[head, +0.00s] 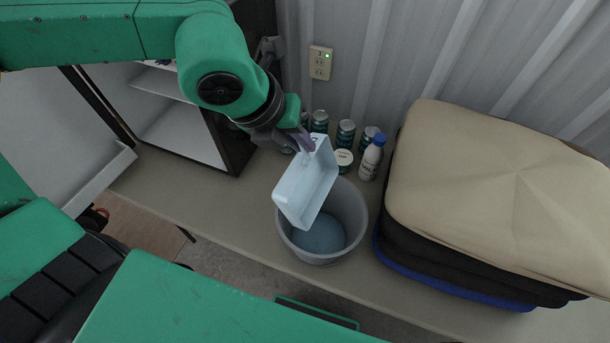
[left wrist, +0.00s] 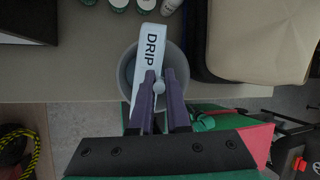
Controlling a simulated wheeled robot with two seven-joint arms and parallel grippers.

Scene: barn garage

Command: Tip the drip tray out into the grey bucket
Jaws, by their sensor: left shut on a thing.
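The drip tray (head: 306,186) is a pale blue-white shallow tray. In the left wrist view the tray (left wrist: 152,50) shows the word DRIP between the purple fingers (left wrist: 160,82) and the bucket (left wrist: 125,85). My right gripper is not in view.
Several green cans (head: 345,133) and a white bottle with a blue cap (head: 371,158) stand close behind the bucket. A large beige-topped, dark padded stack (head: 490,190) fills the bench at right. An open dark cabinet (head: 232,145) stands at left. Bare bench (head: 215,205) lies left of the bucket.

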